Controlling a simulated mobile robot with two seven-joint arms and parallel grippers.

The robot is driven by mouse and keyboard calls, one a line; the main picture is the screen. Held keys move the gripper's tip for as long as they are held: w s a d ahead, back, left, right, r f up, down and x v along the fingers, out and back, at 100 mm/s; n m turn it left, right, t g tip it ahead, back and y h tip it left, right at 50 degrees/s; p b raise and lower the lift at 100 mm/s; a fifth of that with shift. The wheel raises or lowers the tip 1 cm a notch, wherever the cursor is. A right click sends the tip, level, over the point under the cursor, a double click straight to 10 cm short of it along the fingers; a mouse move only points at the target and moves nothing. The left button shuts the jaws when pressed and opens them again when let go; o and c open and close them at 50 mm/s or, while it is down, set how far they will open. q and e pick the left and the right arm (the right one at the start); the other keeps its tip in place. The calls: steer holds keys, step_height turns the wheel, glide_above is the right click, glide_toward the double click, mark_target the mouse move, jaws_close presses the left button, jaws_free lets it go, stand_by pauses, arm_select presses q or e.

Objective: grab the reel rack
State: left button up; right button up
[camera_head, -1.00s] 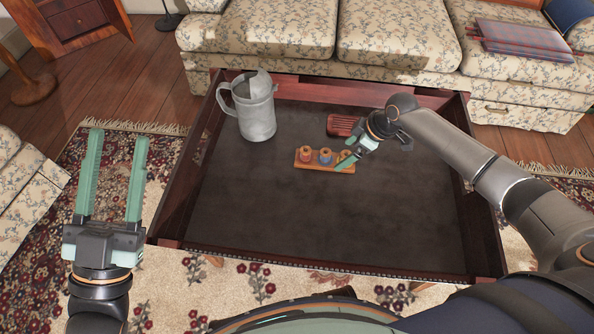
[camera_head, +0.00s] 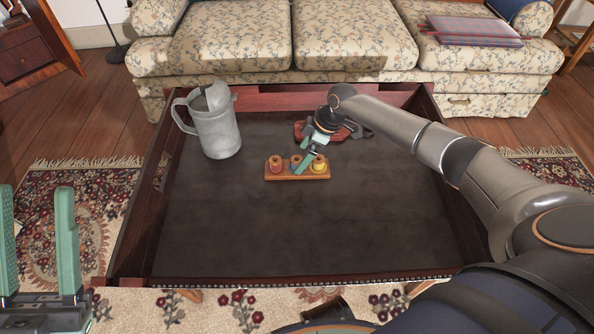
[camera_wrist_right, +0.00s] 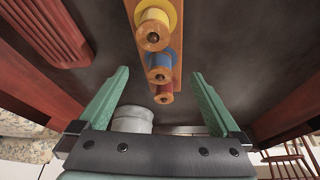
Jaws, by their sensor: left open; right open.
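The reel rack (camera_head: 297,176) is a small wooden bar holding a few coloured reels, lying on the dark table top. In the right wrist view the rack (camera_wrist_right: 172,16) shows yellow, blue and red reels in a row, ahead of the fingers. My right gripper (camera_head: 306,162) is open at the rack's far right side; one green finger shows close to the yellow reel. In its wrist view the right gripper (camera_wrist_right: 160,100) has its fingers spread, with nothing between the tips. I cannot tell whether it touches the rack. My left gripper (camera_head: 36,240) is open and empty, left of the table.
A grey metal pitcher (camera_head: 216,130) stands at the table's back left. A red-brown ribbed object (camera_head: 303,130) lies behind my right gripper. The table has a raised wooden rim (camera_head: 270,103). A floral sofa (camera_head: 250,45) stands behind. The front of the table top is clear.

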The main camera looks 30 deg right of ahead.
mark_target(298, 160)
steer(key=b+x, duration=0.2)
steer(key=x, duration=0.2)
steer(key=shift+a+f, duration=0.2)
steer(key=shift+f, duration=0.15)
steer(key=shift+r, duration=0.1)
steer(key=shift+s, duration=0.1)
jaws_close()
